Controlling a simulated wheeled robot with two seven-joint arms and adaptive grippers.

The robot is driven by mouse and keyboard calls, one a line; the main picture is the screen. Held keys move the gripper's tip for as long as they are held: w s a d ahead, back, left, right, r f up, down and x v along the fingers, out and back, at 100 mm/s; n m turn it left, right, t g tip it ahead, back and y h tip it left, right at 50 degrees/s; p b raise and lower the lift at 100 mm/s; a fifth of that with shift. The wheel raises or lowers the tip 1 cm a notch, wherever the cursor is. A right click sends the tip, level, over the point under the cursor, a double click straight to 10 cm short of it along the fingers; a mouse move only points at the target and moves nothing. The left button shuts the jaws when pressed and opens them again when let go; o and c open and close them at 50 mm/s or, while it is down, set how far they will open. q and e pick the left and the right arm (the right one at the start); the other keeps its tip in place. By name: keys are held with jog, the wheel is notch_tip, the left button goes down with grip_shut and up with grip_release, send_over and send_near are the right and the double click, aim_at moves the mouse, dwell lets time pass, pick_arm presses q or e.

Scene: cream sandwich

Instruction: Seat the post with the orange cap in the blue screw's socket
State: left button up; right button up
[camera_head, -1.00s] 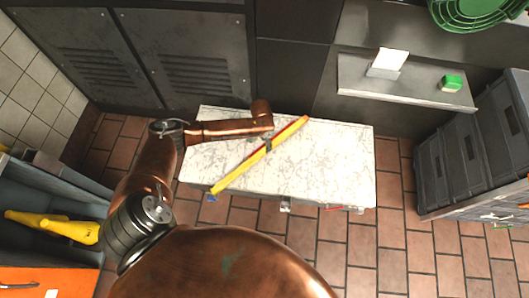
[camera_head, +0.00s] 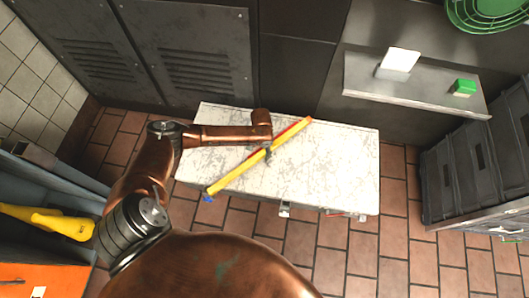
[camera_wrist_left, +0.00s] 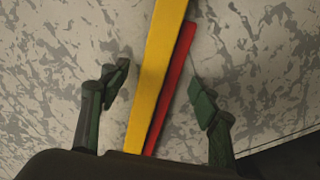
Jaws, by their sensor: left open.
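A long yellow post (camera_head: 234,171) lies slantwise on a white marbled case top, with an orange-red end (camera_head: 306,121) at upper right. A small blue piece (camera_head: 208,198) shows at its lower left end; I cannot tell whether this is the blue screw, and no socket is visible. A red strip (camera_wrist_left: 176,75) runs along the post's right side in the left wrist view. My left gripper (camera_head: 267,153) is over the post's middle. In the wrist view the left gripper (camera_wrist_left: 160,90) is open, its fingers apart on either side of the post and strip. My right gripper is out of view.
The white case (camera_head: 340,165) stands on brick-red tiles before dark lockers (camera_head: 190,60). A grey shelf (camera_head: 415,88) holds a white card (camera_head: 400,60) and a green block (camera_head: 464,87). Dark drawers (camera_head: 465,165) stand at right, and a yellow item (camera_head: 60,222) lies at left.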

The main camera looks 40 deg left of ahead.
pick_arm(q)
jog(key=shift+c, duration=0.3)
grip_shut()
dwell(0.4)
